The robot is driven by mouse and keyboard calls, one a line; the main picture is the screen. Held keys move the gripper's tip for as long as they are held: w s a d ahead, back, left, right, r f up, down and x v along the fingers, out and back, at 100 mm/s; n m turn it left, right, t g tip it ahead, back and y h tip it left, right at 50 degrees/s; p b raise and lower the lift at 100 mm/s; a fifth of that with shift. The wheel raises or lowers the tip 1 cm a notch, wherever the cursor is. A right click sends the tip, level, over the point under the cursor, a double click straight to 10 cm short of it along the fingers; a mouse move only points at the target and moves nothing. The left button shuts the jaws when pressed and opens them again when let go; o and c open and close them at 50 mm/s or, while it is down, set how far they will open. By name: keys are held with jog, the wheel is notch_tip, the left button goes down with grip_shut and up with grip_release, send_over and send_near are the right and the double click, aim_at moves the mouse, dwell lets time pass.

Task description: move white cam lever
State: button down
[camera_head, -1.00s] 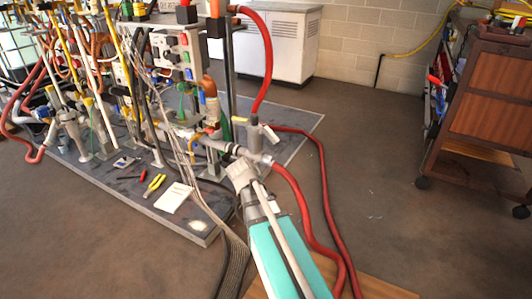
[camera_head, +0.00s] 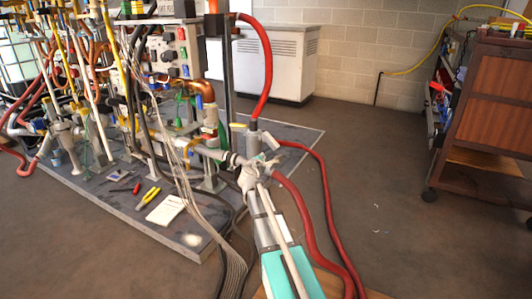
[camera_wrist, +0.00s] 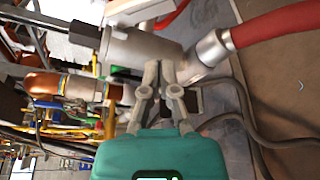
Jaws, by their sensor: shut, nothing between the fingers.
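A small white lever-like piece (camera_head: 271,140) shows on the upright grey hose fitting (camera_head: 254,143) in the head view; I take it for the white cam lever, though it is small there. My gripper (camera_wrist: 168,66) is shut and empty, its fingertips together at the grey metal fitting (camera_wrist: 140,48) in the wrist view. I cannot tell whether they touch it. In the head view my gripper (camera_head: 248,172) is just below the fitting, with detail blurred. The lever cannot be made out clearly in the wrist view.
A red hose (camera_head: 305,215) leaves the fitting close to my arm, and another red hose (camera_head: 262,70) rises above it. Pipes and cables crowd the left. Pliers (camera_head: 148,196) and a white card (camera_head: 165,211) lie on the grey platform (camera_head: 115,208). Open floor lies right.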

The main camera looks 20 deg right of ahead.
jog(key=shift+b+x, duration=0.8)
jog(key=shift+x, duration=4.2)
jog(key=shift+a+r, duration=0.1)
jog(key=shift+a, duration=0.05)
